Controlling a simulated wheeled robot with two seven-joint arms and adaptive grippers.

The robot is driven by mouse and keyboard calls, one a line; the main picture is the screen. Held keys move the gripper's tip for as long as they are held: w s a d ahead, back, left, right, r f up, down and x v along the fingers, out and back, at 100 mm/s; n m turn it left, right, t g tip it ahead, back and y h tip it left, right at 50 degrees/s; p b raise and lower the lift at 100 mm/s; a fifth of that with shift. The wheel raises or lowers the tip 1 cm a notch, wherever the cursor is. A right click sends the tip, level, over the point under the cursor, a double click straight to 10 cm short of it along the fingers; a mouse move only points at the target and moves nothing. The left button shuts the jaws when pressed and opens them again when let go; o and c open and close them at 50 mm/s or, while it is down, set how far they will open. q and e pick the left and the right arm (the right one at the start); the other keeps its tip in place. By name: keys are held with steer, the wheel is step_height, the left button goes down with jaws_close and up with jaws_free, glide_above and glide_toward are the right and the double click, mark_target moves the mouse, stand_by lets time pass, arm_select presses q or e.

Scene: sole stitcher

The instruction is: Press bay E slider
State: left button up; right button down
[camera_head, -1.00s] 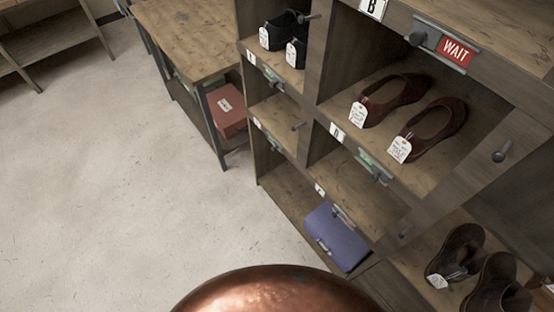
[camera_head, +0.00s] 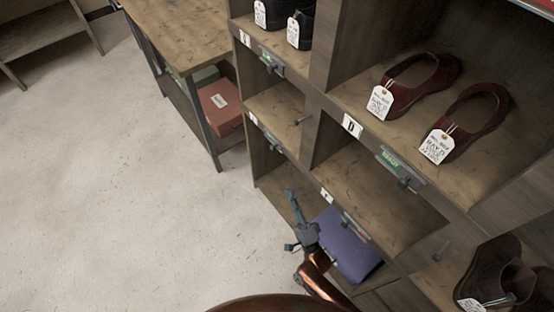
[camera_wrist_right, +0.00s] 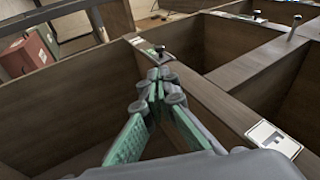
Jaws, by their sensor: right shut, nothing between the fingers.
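The bay E slider (camera_head: 274,144) is a small dark knob on a plate on the shelf edge, right of a small white label (camera_head: 253,119) too small to read for certain. A little green shows at its plate. In the right wrist view the slider knob (camera_wrist_right: 158,50) stands just beyond my fingertips, with a visible gap. My right gripper (camera_head: 291,194) is shut and empty, below and slightly right of the slider in the head view. Its closed green-padded fingers (camera_wrist_right: 158,76) point toward the knob in the wrist view. My left gripper is not in view.
The bay with the F label (camera_wrist_right: 270,137) is close by; a blue-purple box (camera_head: 345,245) lies in a low bay near my right wrist. Dark red shoes (camera_head: 420,82) sit in the bay above label D (camera_head: 352,125). A wooden bench (camera_head: 185,35) stands left; the floor is open.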

steer(key=b, duration=0.2)
glide_toward(274, 146)
steer(key=w+a+r, duration=0.1)
steer(key=w+a, duration=0.1)
steer(key=w, duration=0.2)
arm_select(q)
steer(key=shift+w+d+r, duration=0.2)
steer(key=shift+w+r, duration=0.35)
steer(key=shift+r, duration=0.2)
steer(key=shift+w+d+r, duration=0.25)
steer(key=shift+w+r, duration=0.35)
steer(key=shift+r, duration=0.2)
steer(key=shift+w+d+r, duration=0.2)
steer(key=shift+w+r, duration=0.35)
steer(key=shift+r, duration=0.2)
arm_select(e)
steer(key=shift+w+a+r, duration=0.35)
steer(key=shift+r, duration=0.1)
